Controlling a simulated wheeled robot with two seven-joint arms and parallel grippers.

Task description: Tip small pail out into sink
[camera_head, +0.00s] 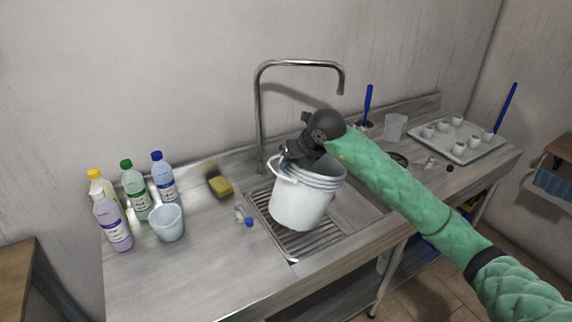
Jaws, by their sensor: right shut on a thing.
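A white pail (300,201) with a handle hangs slightly tilted over the ribbed drainboard (285,240), in front of the tap. My right gripper (297,156) is shut on its far rim, and its fingertips are partly hidden by the pail. The pail's contents cannot be made out. The sink basin (362,208) lies right of the pail, partly hidden by the pail and my right arm. The tall tap (300,63) rises behind. My left gripper is not in view.
Several bottles (134,190) and a small light-blue bucket (167,223) stand at the left. A yellow sponge (221,186) and a small blue-capped item (247,221) lie near the drainboard. A tray of cups (458,139) and a clear jug (395,127) stand at the right. The front-left counter is clear.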

